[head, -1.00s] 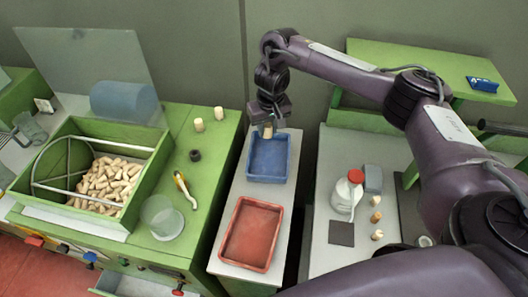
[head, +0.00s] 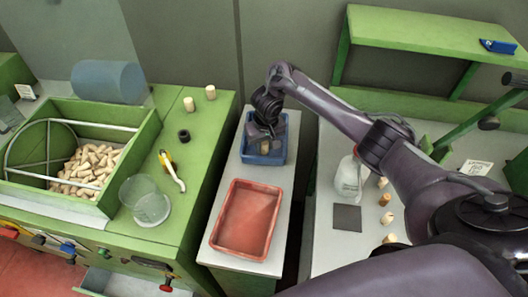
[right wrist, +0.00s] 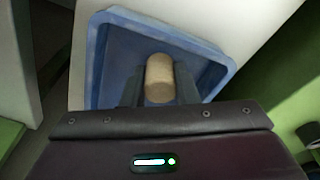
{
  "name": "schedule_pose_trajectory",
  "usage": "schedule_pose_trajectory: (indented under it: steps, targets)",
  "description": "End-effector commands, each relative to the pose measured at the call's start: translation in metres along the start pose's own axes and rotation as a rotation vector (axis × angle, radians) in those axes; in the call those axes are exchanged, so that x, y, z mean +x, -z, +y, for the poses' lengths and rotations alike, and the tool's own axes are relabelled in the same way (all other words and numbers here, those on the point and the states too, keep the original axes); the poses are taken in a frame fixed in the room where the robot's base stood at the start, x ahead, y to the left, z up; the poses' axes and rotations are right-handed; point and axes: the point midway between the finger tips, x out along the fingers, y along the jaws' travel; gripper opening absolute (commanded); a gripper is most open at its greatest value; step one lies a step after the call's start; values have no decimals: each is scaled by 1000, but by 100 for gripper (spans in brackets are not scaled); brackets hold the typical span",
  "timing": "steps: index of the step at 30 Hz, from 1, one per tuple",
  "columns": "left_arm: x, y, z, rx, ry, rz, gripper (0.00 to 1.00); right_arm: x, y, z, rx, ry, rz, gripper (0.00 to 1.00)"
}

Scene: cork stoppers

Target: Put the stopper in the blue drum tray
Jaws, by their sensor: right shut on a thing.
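The blue drum tray (head: 280,157) sits at the back of the narrow white table, behind a red tray. My right gripper (head: 265,144) reaches down into the blue tray in the head view. In the right wrist view, a cork stopper (right wrist: 160,78) is between the fingers of my right gripper (right wrist: 160,92), which is shut on it. The blue tray (right wrist: 115,35) lies beneath and around it there. I cannot tell whether the stopper touches the tray floor. My left gripper is not in view.
The red tray (head: 217,227) stands in front of the blue one. The green bench (head: 205,155) at left has a box of corks, two standing stoppers and a yellow-handled tool (head: 172,170). At right are a white bottle (head: 347,180) and several loose stoppers.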

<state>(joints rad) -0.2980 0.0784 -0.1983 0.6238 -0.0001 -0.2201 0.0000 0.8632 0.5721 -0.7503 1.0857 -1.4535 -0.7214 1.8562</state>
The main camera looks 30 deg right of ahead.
Motion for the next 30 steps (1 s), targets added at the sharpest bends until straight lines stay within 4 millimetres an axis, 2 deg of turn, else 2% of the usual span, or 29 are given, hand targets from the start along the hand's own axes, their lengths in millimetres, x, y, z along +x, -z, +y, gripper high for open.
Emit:
schedule_pose_trajectory:
  steps: [1,2,14,15,19,30]
  targets:
    - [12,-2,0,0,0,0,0,15,-2,0,1,0,-2,6]
    - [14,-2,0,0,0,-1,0,17,-2,0,1,0,-1,6]
    - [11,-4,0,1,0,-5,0,19,-2,0,1,0,-1,6]
    - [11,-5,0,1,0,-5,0,19,-2,0,1,0,0,31]
    - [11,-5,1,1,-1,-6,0,19,-2,0,1,0,0,48]
    - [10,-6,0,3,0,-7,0,13,-1,0,-1,-1,2,48]
